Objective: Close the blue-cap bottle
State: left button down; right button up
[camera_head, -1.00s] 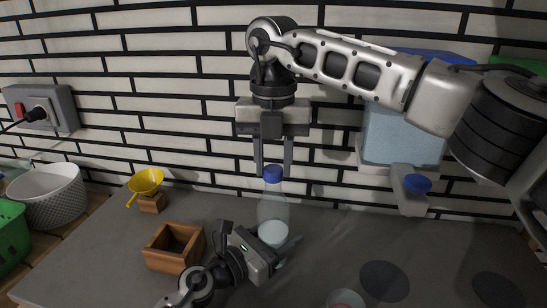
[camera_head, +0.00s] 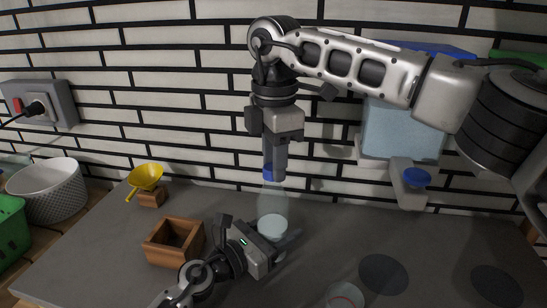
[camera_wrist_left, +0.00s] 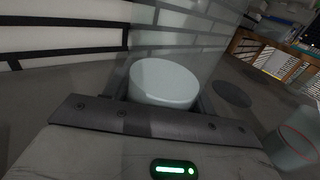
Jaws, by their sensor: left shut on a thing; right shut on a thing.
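A clear bottle (camera_head: 273,228) with pale contents in its lower part stands upright on the grey counter. My left gripper (camera_head: 285,243) is shut around its lower body. In the left wrist view the pale contents of the bottle (camera_wrist_left: 163,84) show between the fingers. The blue cap (camera_head: 268,173) is at the top of the bottle, partly hidden by the fingers. My right gripper (camera_head: 273,172) points down from above and is shut on the cap. I cannot tell how tightly the cap sits on the neck.
A yellow funnel (camera_head: 146,178) on a small wooden block and an open wooden box (camera_head: 152,250) stand to the left. A wall dispenser with a blue knob (camera_head: 417,177) is at the right. A clear cup (camera_head: 345,296) stands at the front. Dark discs (camera_head: 384,274) mark the right counter.

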jog(key=m, duration=1)
jog(key=shift+s, duration=0.15)
jog(key=o, duration=0.9)
jog(key=shift+o, duration=0.2)
jog(key=shift+r, duration=2.3)
jog(key=shift+c, duration=0.3)
